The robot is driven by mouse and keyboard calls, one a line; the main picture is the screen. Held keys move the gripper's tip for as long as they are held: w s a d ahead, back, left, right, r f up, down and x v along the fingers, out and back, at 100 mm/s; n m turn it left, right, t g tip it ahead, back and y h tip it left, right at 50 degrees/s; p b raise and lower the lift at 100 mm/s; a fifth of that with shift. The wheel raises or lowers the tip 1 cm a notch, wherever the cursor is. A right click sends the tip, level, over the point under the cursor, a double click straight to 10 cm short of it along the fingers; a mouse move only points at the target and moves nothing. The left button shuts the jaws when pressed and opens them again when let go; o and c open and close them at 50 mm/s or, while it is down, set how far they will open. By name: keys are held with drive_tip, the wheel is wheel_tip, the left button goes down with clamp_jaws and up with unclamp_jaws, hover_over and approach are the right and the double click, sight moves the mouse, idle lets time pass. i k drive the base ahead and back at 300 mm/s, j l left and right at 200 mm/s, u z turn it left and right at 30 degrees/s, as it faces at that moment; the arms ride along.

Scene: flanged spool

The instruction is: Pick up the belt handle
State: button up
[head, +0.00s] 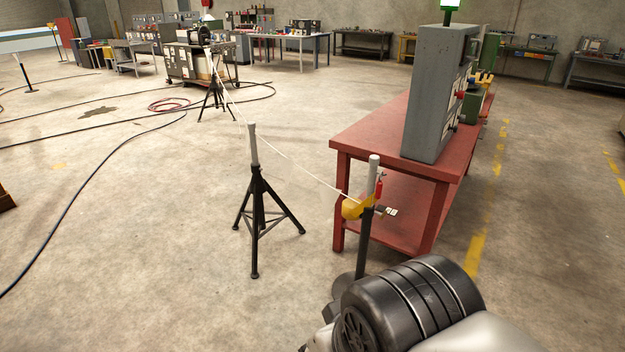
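A small red part (379,189) and a white tag (391,211) show beside the yellow piece. I cannot tell whether they are attached to it. My arm fills the lower right and hides the foot of the post. My gripper's fingers do not show.
A black tripod stand (258,215) with a grey tube stands left of the post. A red workbench (350,142) carrying a tall grey cabinet (436,95) is close behind and right. Hoses (85,180) lie on the left floor. The front left floor is clear.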

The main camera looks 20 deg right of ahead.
sight(380, 182)
drive_tip(key=i+l+u, duration=0.15)
drive_tip(key=l+u, duration=0.2)
drive_tip(key=l, duration=0.65)
drive_tip(key=l+u, duration=0.35)
drive_tip(key=l, duration=0.6)
drive_tip(key=l+u, duration=0.35)
drive_tip(key=l, duration=0.65)
drive_tip(key=l+z, duration=0.25)
drive_tip(key=l, duration=1.4)
drive_tip(key=i+j+z, duration=0.2)
drive_tip(key=j, duration=0.35)
drive_tip(key=j+z, duration=0.15)
drive_tip(key=j, duration=0.45)
